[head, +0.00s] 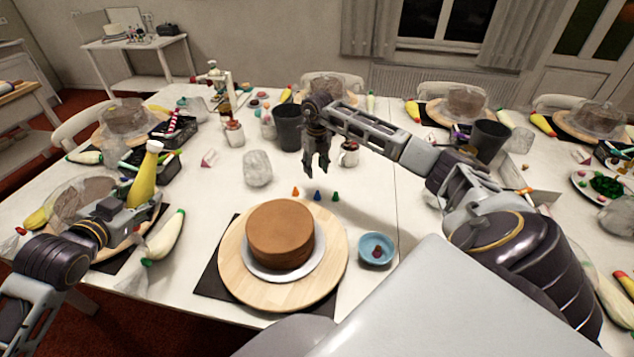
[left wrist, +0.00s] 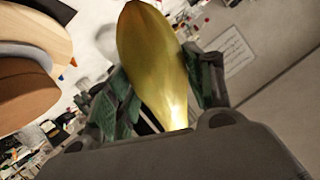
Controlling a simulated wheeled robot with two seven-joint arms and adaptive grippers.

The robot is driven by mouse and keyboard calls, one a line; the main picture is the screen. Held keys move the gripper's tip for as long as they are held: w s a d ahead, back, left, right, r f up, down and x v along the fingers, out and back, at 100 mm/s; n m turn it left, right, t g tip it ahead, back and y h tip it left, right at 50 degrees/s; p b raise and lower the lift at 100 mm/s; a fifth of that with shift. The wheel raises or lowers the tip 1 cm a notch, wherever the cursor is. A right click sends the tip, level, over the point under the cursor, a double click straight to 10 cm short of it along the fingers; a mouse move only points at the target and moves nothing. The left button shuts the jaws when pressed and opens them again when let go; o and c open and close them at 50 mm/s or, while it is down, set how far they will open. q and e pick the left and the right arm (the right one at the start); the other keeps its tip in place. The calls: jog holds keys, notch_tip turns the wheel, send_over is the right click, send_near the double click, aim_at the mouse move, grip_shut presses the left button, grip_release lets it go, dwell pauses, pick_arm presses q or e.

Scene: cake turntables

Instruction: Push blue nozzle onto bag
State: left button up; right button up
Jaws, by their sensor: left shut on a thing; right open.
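The blue nozzle (head: 317,195) is a small cone standing on the white table, between an orange nozzle (head: 295,191) and a green nozzle (head: 336,196). My left gripper (head: 138,200) is shut on a yellow piping bag (head: 144,182) at the left, held upright with its pale tip at the top and no nozzle visible on it. The bag also fills the middle of the left wrist view (left wrist: 150,50), between the fingers. My right gripper (head: 315,166) is open and empty, fingers pointing down, in the picture just above the blue nozzle. Its height over the table is unclear.
A brown cake (head: 280,233) stands on a wooden turntable (head: 333,262) in front. A blue bowl (head: 376,249) sits to its right. A dark cup (head: 287,128) and a clear crumpled object (head: 257,168) stand behind. Another filled bag (head: 166,237) lies near my left arm.

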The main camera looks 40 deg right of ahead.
aim_at(317, 192)
pick_arm(q)
jog(key=shift+r, duration=0.1)
pick_arm(e)
jog(key=shift+s+d+m, duration=0.1)
jog(key=shift+s+m, duration=0.25)
jog(key=shift+m, duration=0.55)
jog(key=shift+f, duration=0.15)
pick_arm(q)
jog(key=shift+f+b, duration=2.55)
pick_arm(e)
jog(key=shift+f, duration=3.35)
pick_arm(q)
jog(key=shift+f+b, duration=1.2)
pick_arm(e)
jog(key=shift+f, duration=2.5)
jog(key=shift+c, duration=0.3)
jog(key=c, duration=0.8)
